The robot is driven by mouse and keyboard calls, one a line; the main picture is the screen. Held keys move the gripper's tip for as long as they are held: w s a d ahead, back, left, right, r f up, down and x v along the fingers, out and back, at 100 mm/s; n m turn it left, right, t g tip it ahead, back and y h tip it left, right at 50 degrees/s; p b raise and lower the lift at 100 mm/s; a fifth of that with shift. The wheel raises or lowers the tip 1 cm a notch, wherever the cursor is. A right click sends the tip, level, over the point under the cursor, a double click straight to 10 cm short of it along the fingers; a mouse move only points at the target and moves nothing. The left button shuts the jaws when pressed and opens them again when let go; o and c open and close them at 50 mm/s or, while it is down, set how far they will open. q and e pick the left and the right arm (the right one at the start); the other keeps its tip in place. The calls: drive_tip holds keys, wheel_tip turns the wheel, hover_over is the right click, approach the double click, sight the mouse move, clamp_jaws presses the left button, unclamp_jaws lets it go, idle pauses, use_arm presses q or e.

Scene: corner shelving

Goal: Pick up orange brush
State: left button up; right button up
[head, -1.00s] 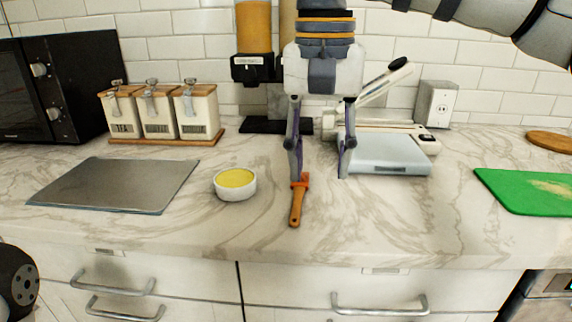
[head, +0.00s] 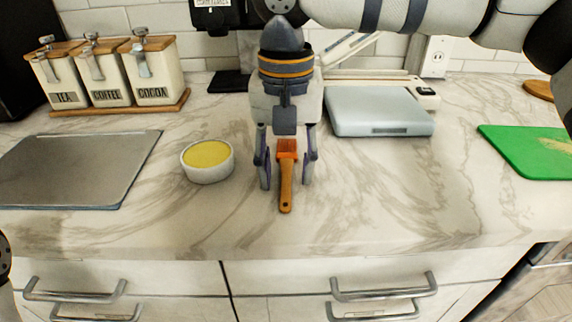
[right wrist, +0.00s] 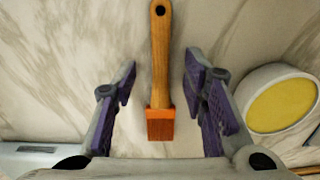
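The orange brush (head: 286,172) lies on the marble counter, with an orange bristle head and a wooden handle pointing toward the counter's front edge. My right gripper (head: 286,184) is open, pointing down, with one finger on each side of the brush and a gap to both. In the right wrist view the brush (right wrist: 160,85) lies between the open purple-padded fingers of the right gripper (right wrist: 161,80), its head nearest the palm. My left gripper is not in view; only a dark piece of my left arm shows at the left edge.
A white bowl (head: 208,174) of yellow contents stands left of the brush. A metal tray (head: 70,170), labelled canisters (head: 108,72), a grey scale-like appliance (head: 380,112) and a green board (head: 530,160) surround the area. The counter in front is clear.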

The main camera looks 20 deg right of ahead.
drive_tip(key=shift+f, duration=0.15)
idle(0.6)
drive_tip(key=shift+w, duration=0.1)
clamp_jaws()
